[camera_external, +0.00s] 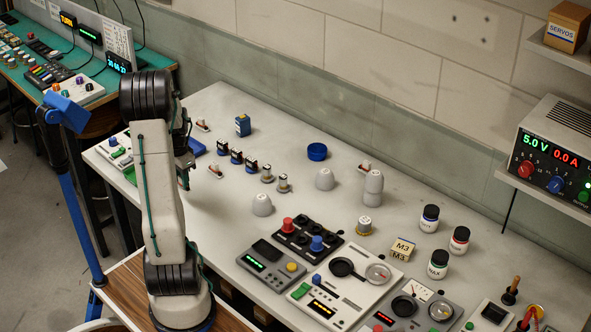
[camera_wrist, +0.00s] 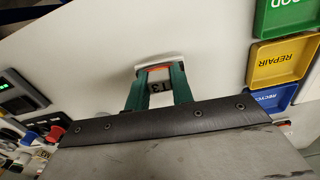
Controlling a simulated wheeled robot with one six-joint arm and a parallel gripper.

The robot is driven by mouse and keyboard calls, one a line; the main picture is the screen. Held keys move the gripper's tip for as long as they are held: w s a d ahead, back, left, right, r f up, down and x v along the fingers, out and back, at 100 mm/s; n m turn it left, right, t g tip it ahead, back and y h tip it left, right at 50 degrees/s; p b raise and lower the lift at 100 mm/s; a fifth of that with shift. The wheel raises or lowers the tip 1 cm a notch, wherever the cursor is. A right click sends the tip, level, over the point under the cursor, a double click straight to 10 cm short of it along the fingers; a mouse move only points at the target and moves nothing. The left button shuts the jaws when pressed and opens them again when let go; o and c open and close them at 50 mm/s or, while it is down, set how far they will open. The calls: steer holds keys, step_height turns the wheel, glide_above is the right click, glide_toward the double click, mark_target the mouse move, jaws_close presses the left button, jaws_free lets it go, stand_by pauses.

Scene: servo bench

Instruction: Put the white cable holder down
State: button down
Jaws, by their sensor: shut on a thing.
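My gripper (camera_wrist: 158,92) has green fingers and is shut on the white cable holder (camera_wrist: 160,67) in the wrist view. The holder's pale end and an orange strip show beyond the fingertips, and a dark face marked T3 shows between them. In the external view my gripper (camera_external: 184,182) points down over the left part of the bench (camera_external: 215,220). The held holder cannot be made out there. Whether it touches the bench is unclear.
In the wrist view, a green tray (camera_wrist: 285,17), a yellow REPAIR tray (camera_wrist: 282,62) and a blue tray (camera_wrist: 270,98) line the right. Several servos, including one servo (camera_external: 236,156), stand right of my gripper. A grey cup (camera_external: 262,205) and control panel (camera_external: 270,262) are nearer the front.

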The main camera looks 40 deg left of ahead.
step_height(320, 180, up, 4)
steer(key=shift+f, duration=0.15)
steer(key=shift+w+r, duration=0.2)
steer(key=shift+w, duration=0.05)
steer(key=w+d, duration=0.5)
steer(key=w, duration=0.5)
steer(key=w+d+f, duration=0.1)
steer(key=w+d, duration=0.5)
steer(key=w, duration=0.4)
steer(key=w+d, duration=0.5)
steer(key=w, duration=0.5)
glide_above(318, 147)
steer(key=shift+s+d+f+n, duration=0.1)
steer(key=shift+s+f+n, duration=0.05)
steer(key=shift+f, duration=0.35)
steer(key=shift+s+d+f+n, duration=0.1)
steer(key=shift+s+f+n, duration=0.05)
steer(key=shift+f, duration=0.3)
steer(key=shift+w, duration=0.25)
steer(key=shift+a+f, duration=0.1)
steer(key=shift+f, duration=1.65)
steer(key=shift+f, duration=0.1)
